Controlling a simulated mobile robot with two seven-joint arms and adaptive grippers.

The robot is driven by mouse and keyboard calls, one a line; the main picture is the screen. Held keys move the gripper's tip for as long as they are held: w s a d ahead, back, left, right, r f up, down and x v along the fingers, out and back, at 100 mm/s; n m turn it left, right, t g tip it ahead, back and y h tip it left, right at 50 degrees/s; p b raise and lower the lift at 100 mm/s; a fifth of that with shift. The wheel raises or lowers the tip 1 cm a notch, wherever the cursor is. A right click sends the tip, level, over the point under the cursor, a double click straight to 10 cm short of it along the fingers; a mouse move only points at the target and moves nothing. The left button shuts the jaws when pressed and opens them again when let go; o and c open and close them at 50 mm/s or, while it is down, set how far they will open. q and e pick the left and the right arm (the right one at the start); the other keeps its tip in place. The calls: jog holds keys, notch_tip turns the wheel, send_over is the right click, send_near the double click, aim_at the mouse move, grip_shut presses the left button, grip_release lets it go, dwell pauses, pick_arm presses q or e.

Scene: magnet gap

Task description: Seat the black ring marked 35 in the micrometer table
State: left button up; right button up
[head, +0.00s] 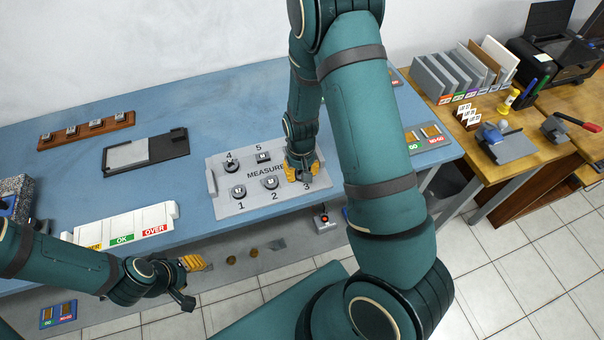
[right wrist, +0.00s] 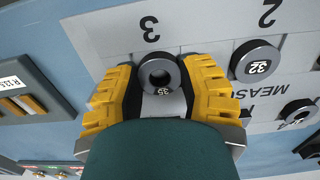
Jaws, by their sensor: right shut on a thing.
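The black ring marked 35 (right wrist: 159,75) is between the yellow fingers of my right gripper (right wrist: 160,88), at the spot numbered 3 on the grey plate marked MEASURE (right wrist: 215,40). The fingers are shut on its sides; I cannot tell whether it touches the plate. In the head view my right gripper (head: 301,172) reaches down over the plate's right end (head: 222,205) and hides the ring. My left gripper (head: 188,281) is apart from the plate, in front of the blue bench, its fingers spread and empty. I cannot tell which fixture is the micrometer table.
A ring marked 32 (right wrist: 256,62) sits at spot 2, close beside my right gripper. Other pieces stand on the remaining spots. An OVER/OK tray (head: 126,229) lies at the bench front. A wooden table (head: 545,160) at right bears a grey fixture (head: 515,148) and a red-handled device (head: 556,128).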

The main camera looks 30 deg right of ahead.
jog(key=shift+w+r+p, duration=0.15)
jog(key=shift+r+p, duration=0.2)
jog(key=shift+r, duration=0.1)
jog(key=shift+a+r+p, duration=0.1)
jog(key=shift+r+p, duration=1.6)
jog(key=shift+r, duration=0.45)
jog(key=shift+f, duration=0.1)
